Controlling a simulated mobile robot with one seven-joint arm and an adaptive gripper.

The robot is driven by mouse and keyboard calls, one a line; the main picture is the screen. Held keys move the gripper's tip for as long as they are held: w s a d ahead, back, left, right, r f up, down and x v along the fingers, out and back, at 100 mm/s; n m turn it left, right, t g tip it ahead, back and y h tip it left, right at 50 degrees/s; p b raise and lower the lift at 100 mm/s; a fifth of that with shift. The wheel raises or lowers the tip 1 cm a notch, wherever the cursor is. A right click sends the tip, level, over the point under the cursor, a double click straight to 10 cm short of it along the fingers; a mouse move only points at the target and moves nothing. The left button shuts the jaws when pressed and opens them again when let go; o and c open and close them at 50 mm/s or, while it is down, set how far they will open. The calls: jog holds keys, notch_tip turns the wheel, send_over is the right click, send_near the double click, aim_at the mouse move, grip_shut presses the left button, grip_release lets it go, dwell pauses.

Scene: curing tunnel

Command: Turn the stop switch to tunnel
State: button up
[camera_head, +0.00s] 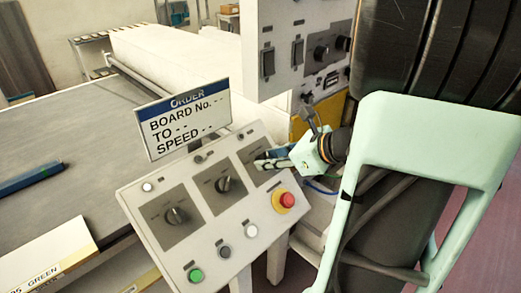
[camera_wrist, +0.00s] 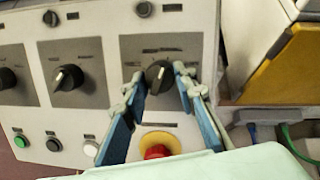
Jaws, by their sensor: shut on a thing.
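The control panel (camera_head: 150,190) has a row of three black rotary switches. My gripper (camera_head: 270,161) is at the rightmost one, above the red stop button (camera_head: 284,200). In the wrist view the fingers (camera_wrist: 160,80) stand on either side of that rotary switch (camera_wrist: 157,77), shut on its knob. The knob's white pointer line is tilted, and the small labels around it are too blurred to read. In the head view my fingers hide this knob. The middle switch (camera_head: 224,184) and left switch (camera_head: 176,215) are untouched by my gripper.
An order sign (camera_head: 183,118) stands behind the panel. Green (camera_head: 196,275), black (camera_head: 224,252) and white (camera_head: 251,231) buttons lie along its front. A taller switch cabinet (camera_head: 275,45) rises behind my gripper. A conveyor bed (camera_head: 60,135) lies to the left with a blue bar (camera_head: 30,179).

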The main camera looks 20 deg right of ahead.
dwell(0.4)
jog(key=o, duration=1.2)
jog(key=shift+c, duration=0.2)
jog(key=shift+s, duration=0.1)
jog(key=v, duration=0.7)
jog(key=shift+s+d+r, duration=0.1)
jog(key=shift+s, duration=0.05)
